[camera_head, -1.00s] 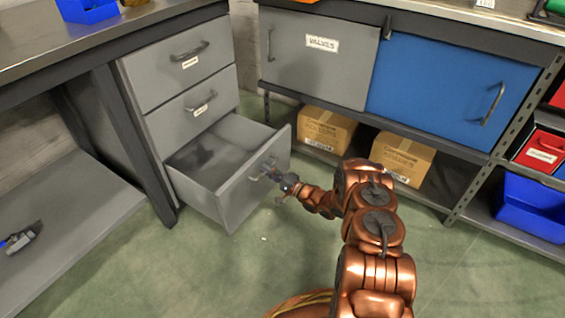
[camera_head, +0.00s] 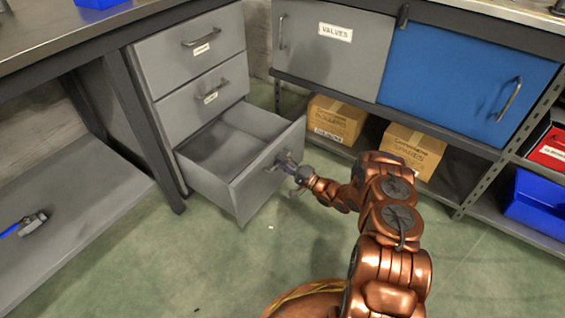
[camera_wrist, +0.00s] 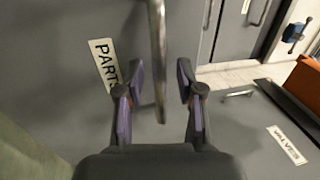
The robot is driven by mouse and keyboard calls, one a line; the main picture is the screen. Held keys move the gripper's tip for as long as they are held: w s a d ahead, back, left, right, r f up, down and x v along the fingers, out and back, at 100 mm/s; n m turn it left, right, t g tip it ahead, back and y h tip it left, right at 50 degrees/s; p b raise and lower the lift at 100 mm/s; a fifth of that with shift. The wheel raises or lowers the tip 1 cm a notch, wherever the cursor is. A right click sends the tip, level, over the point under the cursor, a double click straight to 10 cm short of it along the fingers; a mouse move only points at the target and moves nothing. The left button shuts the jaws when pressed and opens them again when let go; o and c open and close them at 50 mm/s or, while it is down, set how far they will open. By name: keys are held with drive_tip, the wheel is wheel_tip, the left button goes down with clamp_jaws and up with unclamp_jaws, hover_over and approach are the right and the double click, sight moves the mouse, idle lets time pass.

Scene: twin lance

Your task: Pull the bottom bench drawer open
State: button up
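The bottom bench drawer (camera_head: 262,190) stands pulled well out of the grey drawer unit, and its inside looks empty. Its front also shows in the wrist view with a "PARTS" label (camera_wrist: 104,65). The drawer handle (camera_wrist: 158,50) is a metal bar. My gripper (camera_head: 288,164) is at the drawer front, by the handle. In the wrist view my gripper's two fingers (camera_wrist: 160,75) are spread on either side of the bar, with a visible gap on each side. The bar's far end is out of the wrist view.
Two closed drawers (camera_head: 192,40) sit above. A grey "VALVES" door (camera_head: 335,65) and a blue door (camera_head: 450,85) are to the right, above cardboard boxes (camera_head: 337,120) on a shelf. A blue bin (camera_head: 537,205) stands far right. The green floor (camera_head: 200,260) before the drawer is clear.

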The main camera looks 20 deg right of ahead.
drive_tip(key=v, duration=1.2)
idle(0.5)
